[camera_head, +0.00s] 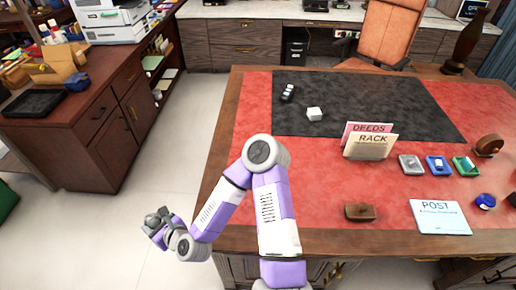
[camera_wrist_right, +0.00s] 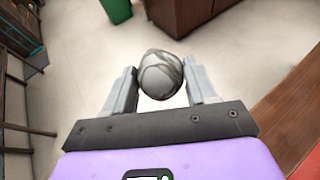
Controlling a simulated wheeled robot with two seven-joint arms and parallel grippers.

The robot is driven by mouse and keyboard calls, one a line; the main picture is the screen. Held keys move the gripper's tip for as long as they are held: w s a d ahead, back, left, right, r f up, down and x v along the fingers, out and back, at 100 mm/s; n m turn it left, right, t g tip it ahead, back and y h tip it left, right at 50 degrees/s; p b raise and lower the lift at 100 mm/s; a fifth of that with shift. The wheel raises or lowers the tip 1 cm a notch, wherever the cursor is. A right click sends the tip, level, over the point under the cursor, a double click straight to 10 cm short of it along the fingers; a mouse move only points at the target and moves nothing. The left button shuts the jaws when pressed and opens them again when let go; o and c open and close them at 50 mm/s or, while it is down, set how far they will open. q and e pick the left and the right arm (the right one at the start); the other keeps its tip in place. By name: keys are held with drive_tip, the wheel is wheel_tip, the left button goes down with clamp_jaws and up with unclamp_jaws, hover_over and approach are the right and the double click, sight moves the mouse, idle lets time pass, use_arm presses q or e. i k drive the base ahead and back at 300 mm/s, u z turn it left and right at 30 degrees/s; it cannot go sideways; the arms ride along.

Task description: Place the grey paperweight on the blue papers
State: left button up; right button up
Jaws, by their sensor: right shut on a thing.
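The grey, veined, rounded paperweight (camera_wrist_right: 160,76) sits between the two fingers of my right gripper (camera_wrist_right: 161,92) in the right wrist view. In the head view my right gripper (camera_head: 158,224) is shut on the paperweight (camera_head: 152,220), out over the floor to the left of the desk. The blue papers (camera_head: 440,217), a light blue sheet stack marked POST, lie flat at the front right of the desk, far to the right of this gripper. My left gripper is not in view.
The red-topped desk (camera_head: 300,190) has a black mat (camera_head: 390,105) with a white cube (camera_head: 315,114). DEEDS and RACK folders (camera_head: 370,146) stand upright mid-desk. A brown block (camera_head: 360,212), several small trays and a blue round item (camera_head: 485,201) lie near the papers.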

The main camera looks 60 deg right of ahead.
sight(429, 209)
drive_tip(key=u, duration=0.65)
drive_tip(key=k, duration=1.5)
drive_tip(key=z, duration=2.15)
